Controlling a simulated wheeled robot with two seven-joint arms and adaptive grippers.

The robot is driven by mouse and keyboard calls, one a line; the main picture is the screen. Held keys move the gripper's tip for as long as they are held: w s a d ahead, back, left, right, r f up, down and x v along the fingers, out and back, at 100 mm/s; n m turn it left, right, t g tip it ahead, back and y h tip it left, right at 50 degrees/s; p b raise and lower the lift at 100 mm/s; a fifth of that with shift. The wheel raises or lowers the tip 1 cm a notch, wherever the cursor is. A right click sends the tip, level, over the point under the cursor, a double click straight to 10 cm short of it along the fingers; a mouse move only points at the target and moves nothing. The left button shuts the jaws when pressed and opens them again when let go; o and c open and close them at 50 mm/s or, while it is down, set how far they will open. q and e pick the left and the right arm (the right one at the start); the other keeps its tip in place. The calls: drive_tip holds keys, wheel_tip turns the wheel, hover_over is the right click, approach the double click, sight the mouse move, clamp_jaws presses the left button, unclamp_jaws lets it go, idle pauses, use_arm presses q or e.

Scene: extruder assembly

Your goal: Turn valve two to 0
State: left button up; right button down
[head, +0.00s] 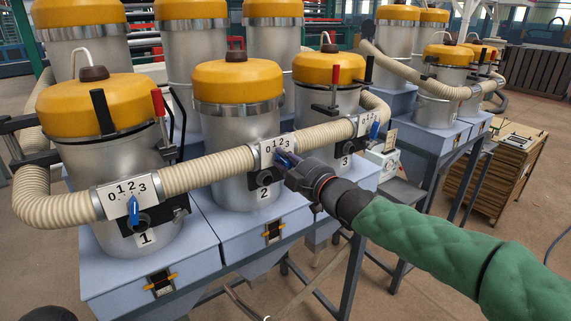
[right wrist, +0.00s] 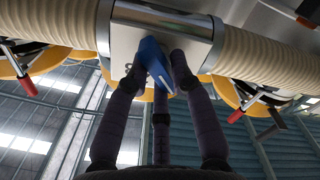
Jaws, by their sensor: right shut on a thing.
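Valve two is a pale plate (head: 264,152) marked 0 1 2 3 on the beige hose, in front of the middle canister labelled 2. My right gripper (head: 281,158) reaches it from the lower right. In the right wrist view, the fingers (right wrist: 160,75) are shut around its blue handle (right wrist: 152,58). In the head view the gripper largely covers the handle, so I cannot tell which number it points at. Valve one's plate (head: 126,192) with its blue handle (head: 134,210) is at the left, the handle near 2.
The beige hose (head: 205,175) runs across the yellow-lidded canisters on blue-grey bases (head: 245,232). Valve three (head: 368,124) is to the right of valve two. Red and black levers stand by the canisters. A wooden stack (head: 500,175) is at the far right.

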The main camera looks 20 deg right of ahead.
idle(0.5)
drive_tip(key=c, duration=1.1)
unclamp_jaws()
drive_tip(key=v, duration=1.2)
